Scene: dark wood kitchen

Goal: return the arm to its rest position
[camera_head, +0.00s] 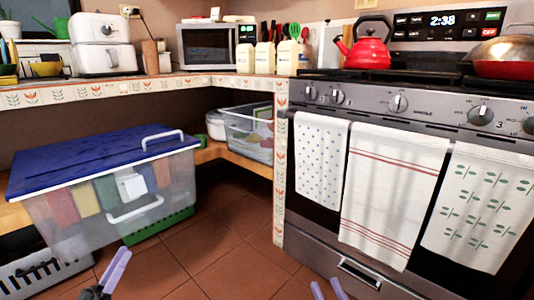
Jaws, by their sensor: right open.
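My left gripper (116,268) shows at the bottom left, with pale purple fingers pointing up and away over the floor. Its fingers overlap in this view, so I cannot tell whether it is open or shut. I see nothing held in it. My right gripper (328,289) shows only as two purple fingertips at the bottom edge, apart from each other with nothing between them. It is in front of the oven's lower drawer. Most of both arms is out of view.
A clear bin (70,222) with a blue lid (95,158) stands at left on a low shelf. A smaller clear bin (247,139) is behind. The stove (345,230) with hanging towels (390,190) fills the right. Tiled floor (215,245) between is free.

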